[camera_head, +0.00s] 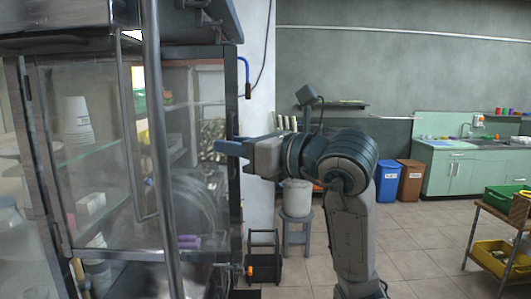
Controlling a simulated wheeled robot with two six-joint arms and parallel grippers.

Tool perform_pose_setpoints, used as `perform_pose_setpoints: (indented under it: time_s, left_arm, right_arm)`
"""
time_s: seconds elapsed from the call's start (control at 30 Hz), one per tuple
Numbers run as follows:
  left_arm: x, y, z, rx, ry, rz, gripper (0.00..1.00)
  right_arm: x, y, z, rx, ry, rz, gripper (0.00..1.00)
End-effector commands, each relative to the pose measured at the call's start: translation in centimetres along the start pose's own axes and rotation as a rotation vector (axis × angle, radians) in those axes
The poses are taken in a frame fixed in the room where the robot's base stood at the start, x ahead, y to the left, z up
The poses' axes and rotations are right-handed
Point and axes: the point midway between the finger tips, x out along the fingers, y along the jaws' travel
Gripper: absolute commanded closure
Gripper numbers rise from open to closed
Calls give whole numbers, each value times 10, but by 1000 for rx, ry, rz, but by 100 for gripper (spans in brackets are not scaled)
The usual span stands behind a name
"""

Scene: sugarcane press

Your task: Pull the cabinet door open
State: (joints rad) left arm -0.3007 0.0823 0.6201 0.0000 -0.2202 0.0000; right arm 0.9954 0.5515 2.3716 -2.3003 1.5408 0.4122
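The glass-fronted cabinet (232,90) with a dark metal frame fills the left of the head view. Its glass door (100,185) shows shelves and stacked white cups behind it. Long vertical metal bars (158,130) stand in front of the glass; I cannot tell which is the door's handle. My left gripper is out of view.
A white bucket on a blue-grey stool (297,228) stands behind my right arm. Blue (387,180) and brown (410,182) bins and a green sink counter (460,170) line the back. A cart (478,235) with crates is at right. Tiled floor between is open.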

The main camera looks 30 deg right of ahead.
Motion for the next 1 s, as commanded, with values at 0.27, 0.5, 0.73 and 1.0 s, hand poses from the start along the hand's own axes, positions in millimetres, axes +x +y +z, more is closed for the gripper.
perform_pose_setpoints:
  time_s: [0.27,0.5,0.73,1.0]
  left_arm:
    - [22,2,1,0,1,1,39]
    - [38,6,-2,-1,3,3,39]
    - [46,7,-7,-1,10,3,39]
    - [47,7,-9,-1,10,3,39]
  right_arm:
    - [-38,0,-3,-8,-2,-5,75]
    - [-68,1,-3,-6,-2,-5,75]
    - [-87,2,-1,-4,-2,-1,75]
    - [-93,3,0,-2,-1,1,75]
